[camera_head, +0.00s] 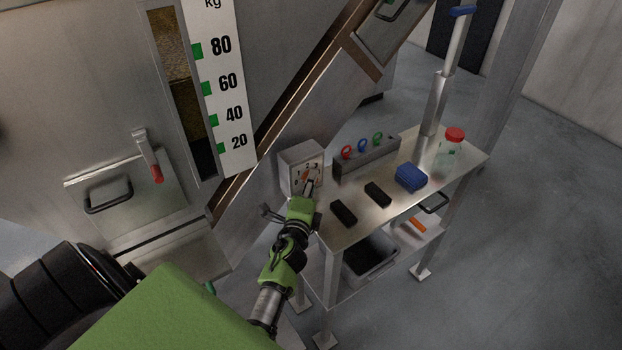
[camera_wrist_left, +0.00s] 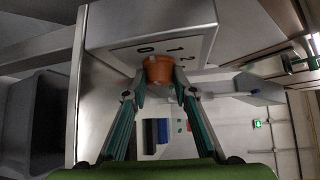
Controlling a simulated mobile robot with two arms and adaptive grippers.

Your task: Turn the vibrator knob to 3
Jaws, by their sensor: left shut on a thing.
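The vibrator box (camera_head: 302,168) is a small grey metal box at the back left corner of the steel table. Its front dial has numbers and an orange knob. In the left wrist view the orange knob (camera_wrist_left: 158,68) sits on the box face (camera_wrist_left: 190,48), with 0, 1 and 2 readable beside it. My left gripper (camera_wrist_left: 159,88) is shut on the knob, one finger at each side. In the head view my left gripper (camera_head: 309,190) reaches up to the dial and partly covers it. Where the knob points is not clear. My right gripper is not in view.
The steel table (camera_head: 362,215) also bears a rack (camera_head: 366,157) with coloured rings, two black blocks (camera_head: 343,212), a blue item (camera_head: 410,177) and a red-lidded jar (camera_head: 451,148). A dark bin (camera_head: 370,255) stands on the lower shelf. A large steel machine (camera_head: 80,90) stands left.

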